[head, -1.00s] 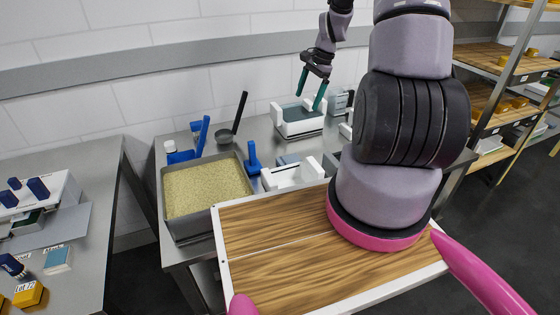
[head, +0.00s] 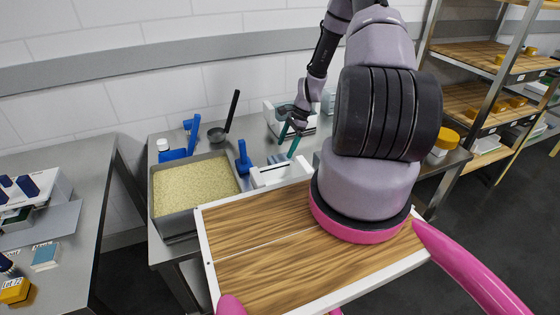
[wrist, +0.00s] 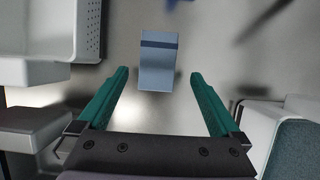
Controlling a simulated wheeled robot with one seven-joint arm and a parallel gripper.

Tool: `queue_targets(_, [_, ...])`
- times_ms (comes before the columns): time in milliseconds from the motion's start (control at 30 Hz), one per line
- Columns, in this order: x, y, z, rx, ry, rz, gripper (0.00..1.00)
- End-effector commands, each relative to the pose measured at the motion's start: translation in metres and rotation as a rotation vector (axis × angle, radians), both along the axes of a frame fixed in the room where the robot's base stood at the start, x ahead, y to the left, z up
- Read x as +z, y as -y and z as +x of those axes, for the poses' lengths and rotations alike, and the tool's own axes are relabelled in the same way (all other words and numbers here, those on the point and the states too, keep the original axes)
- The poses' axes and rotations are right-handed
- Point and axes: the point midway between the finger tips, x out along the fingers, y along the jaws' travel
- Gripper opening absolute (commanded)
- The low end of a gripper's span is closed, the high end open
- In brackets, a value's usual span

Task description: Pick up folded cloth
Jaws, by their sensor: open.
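The folded cloth (wrist: 158,66) is a small light blue-grey rectangle with a dark stripe near its far end. It lies on the metal table in the wrist view, centred just beyond and between the fingertips. In the head view a bit of it (head: 276,159) shows beside the fingers. My gripper (head: 286,147) is open and empty, its green fingers pointing down over the table. In the wrist view the gripper (wrist: 158,74) has one finger to each side of the cloth's line, apart from it. The height gap is hard to tell.
A white mould (head: 282,174) stands in front of the cloth. A white box (head: 275,112) stands behind, partly hidden by my arm. Left are a blue-handled tool (head: 243,160), a ladle (head: 217,134) and a curd tray (head: 153,205). A wooden board (head: 290,270) fills the foreground.

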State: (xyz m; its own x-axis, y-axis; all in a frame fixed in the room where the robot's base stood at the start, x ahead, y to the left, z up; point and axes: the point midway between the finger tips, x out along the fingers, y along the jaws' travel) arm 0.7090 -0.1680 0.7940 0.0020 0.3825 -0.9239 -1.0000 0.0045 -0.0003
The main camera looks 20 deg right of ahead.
Motion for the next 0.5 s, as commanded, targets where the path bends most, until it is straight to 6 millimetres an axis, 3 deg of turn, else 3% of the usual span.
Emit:
queue_targets(233, [-0.033,-0.018,-0.004,0.001,-0.002,0.002,1.0])
queue_targets(500, [-0.04,-0.021,-0.003,0.001,0.0,0.0,1.0])
